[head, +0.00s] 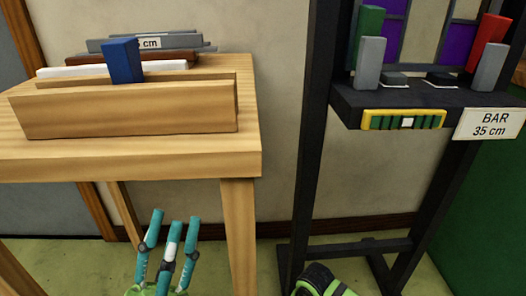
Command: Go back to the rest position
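My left gripper (175,220) shows at the bottom left of the head view, with teal and white fingers pointing up. Its fingers stand apart with nothing between them, so it is open and empty. It is below the top of the wooden table (190,163) and left of the table's near right leg. A black and green part at the bottom, right of the middle, looks like a piece of my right arm. No fingers of my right gripper show.
On the table are a wooden rack (130,111), a blue block (122,61) and several bars behind. On the right, a dark stand (345,97) holds a leaded panel (427,30), grey blocks, a green-yellow level strip (404,120) and a "BAR 35 cm" sign (490,124). A gap separates table and stand.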

